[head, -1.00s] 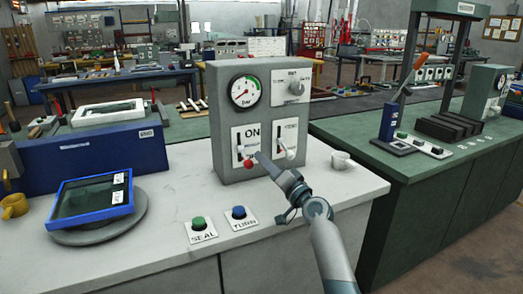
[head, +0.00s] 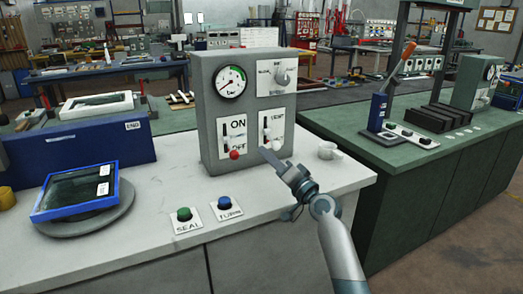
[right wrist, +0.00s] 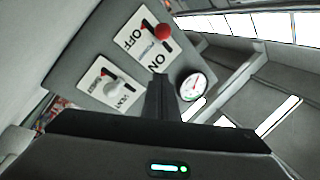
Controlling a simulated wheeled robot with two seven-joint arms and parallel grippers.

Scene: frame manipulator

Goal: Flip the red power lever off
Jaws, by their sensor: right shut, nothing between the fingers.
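The red-knobbed power lever (head: 234,155) is on a white ON/OFF plate at the lower left of a grey control box (head: 208,130). Its red ball sits low, at the OFF end of the plate. In the right wrist view the red ball (right wrist: 164,31) also shows by the OFF end. My right gripper (head: 266,152) is shut and empty. In the head view its tip is right of the red ball, apart from it, and in front of the VENT plate. In the right wrist view the shut fingers (right wrist: 160,97) point toward the box. My left gripper is not in view.
A white-knobbed VENT lever (head: 277,145) is close to my right gripper. A pressure gauge (head: 230,81) and a dial (head: 281,76) are above. Green SEAL (head: 184,214) and blue TURN (head: 224,203) buttons lie in front.

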